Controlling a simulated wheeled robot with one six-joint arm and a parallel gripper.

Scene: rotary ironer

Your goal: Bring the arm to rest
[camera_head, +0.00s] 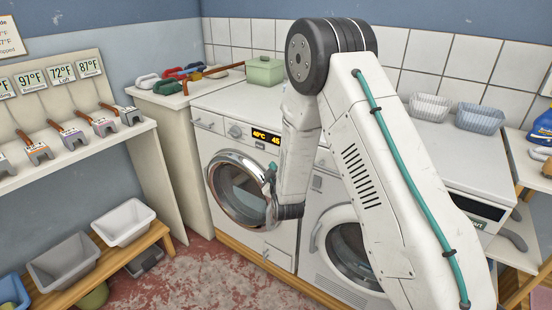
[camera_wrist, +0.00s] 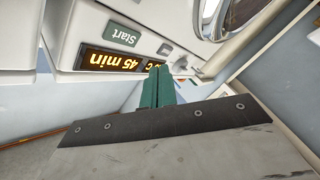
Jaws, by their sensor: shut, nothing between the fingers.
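My arm (camera_head: 375,180) rises from the lower right, bends at a dark elbow joint and comes down in front of the left washing machine (camera_head: 210,135). My gripper (camera_head: 271,172) is small in the head view, by the right edge of the round door (camera_head: 238,188). I cannot tell whether it touches the door. In the wrist view the teal fingers (camera_wrist: 157,86) are together and empty. Past them the machine's display (camera_wrist: 112,62) reads 45 min, upside down, beside a Start button (camera_wrist: 123,35). Part of a round door (camera_wrist: 232,14) shows at the top right.
A second front-loading machine (camera_head: 355,250) stands to the right, partly behind my arm. A green box (camera_head: 264,70) and grey baskets (camera_head: 480,117) sit on top of the counter. Bins (camera_head: 123,222) stand on a low wooden bench at left. Red floor (camera_head: 195,275) is open in front.

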